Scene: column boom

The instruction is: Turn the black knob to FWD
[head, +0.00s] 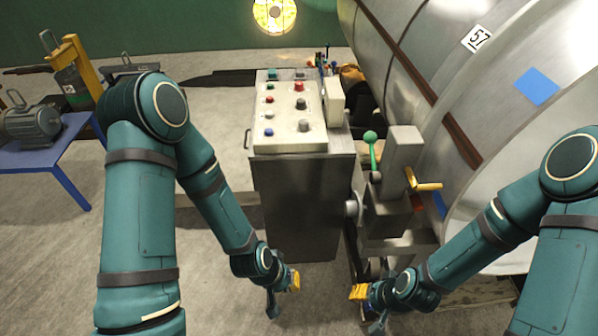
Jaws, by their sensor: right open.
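A control box with a pale sloping panel (285,142) stands in the middle of the head view. The labels are too small to read, so I cannot tell which has FWD or where either points. My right gripper (367,308) is open and empty, low and to the right of the box front. My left gripper (283,292) is low in front of the box; its jaw opening is unclear. Both are well apart from the panel.
A red button (299,87) and several small coloured buttons share the panel. To the right stand a green-knobbed lever (370,137), a grey block with a yellow handle (428,186) and a large metal cylinder (470,90). A blue table (65,160) with a motor stands left.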

